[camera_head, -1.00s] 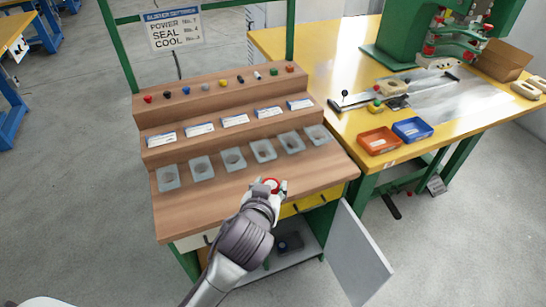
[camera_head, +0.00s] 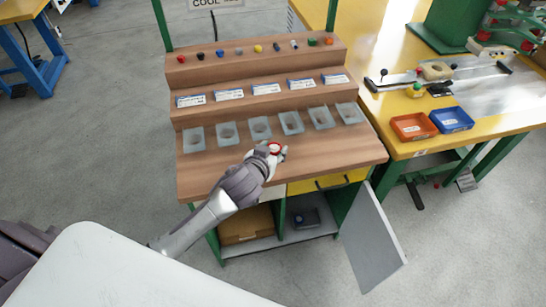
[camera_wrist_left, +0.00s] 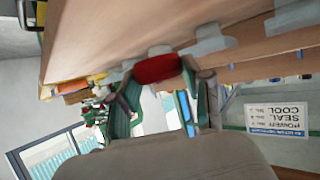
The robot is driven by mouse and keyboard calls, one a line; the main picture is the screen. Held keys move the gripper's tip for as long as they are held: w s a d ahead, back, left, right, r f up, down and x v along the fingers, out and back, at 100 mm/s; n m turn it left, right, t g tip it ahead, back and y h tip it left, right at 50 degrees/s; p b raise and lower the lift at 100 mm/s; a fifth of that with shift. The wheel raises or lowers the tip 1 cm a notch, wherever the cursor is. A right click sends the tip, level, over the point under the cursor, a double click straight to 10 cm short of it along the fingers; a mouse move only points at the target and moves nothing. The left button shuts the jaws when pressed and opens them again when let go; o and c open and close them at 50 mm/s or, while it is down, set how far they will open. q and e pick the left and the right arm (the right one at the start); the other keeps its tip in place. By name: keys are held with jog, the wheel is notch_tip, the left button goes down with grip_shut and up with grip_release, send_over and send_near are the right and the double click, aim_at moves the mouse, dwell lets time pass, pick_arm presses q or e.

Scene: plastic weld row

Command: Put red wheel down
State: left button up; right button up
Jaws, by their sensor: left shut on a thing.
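My left gripper (camera_head: 272,152) is shut on the red wheel (camera_head: 275,147), over the front part of the wooden bench top (camera_head: 340,165). In the left wrist view the red wheel (camera_wrist_left: 157,69) sits between the two fingers of the left gripper (camera_wrist_left: 160,85). The wheel shows as a red ring with a pale centre in the head view. I cannot tell whether it touches the bench top. My right gripper is not in view.
Several clear holders with round holes (camera_head: 260,128) stand in a row behind the gripper. Label cards (camera_head: 229,94) and small coloured parts line the steps above. An orange tray (camera_head: 413,127) and a blue tray (camera_head: 451,119) lie on the yellow table. A grey cabinet door (camera_head: 372,240) hangs open.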

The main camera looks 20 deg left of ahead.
pick_arm(q)
jog(key=shift+f, duration=1.7)
jog(key=shift+s+d+f, duration=0.1)
jog(key=shift+f, duration=0.05)
jog(key=o, duration=1.1)
